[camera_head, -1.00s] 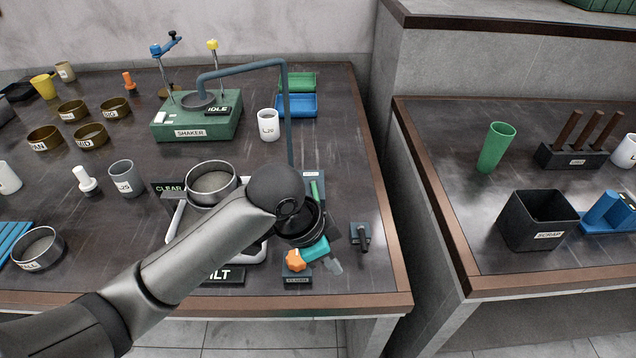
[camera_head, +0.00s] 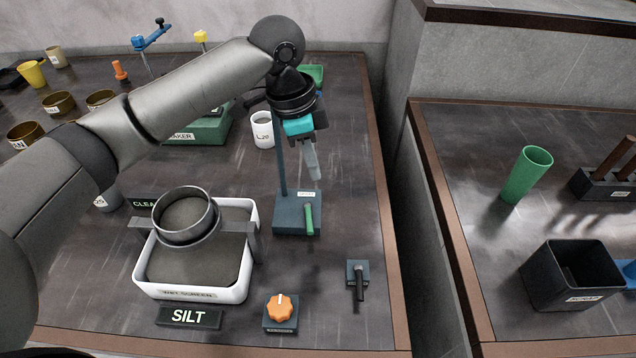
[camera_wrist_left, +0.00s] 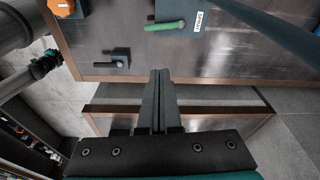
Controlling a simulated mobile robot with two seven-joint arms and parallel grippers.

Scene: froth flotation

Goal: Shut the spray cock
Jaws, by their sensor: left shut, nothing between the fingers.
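The spray cock is a dark blue block (camera_head: 286,222) with a white label and a green lever (camera_head: 309,220), at the foot of an upright pipe. The lever points toward the table's front edge. My left gripper (camera_head: 315,177) is shut and empty, above and behind the block, pointing down and apart from the lever. In the left wrist view its fingers (camera_wrist_left: 160,72) are together. A black and teal end of what looks like my right arm (camera_wrist_left: 46,64) shows there; its fingers are unclear.
A white tub (camera_head: 190,293) with a sieve (camera_head: 186,216) stands left of the cock. An orange knob (camera_head: 280,308) and a small black-handled cock (camera_head: 358,276) sit in front. A white beaker (camera_head: 263,130) stands behind. The table right of the block is clear.

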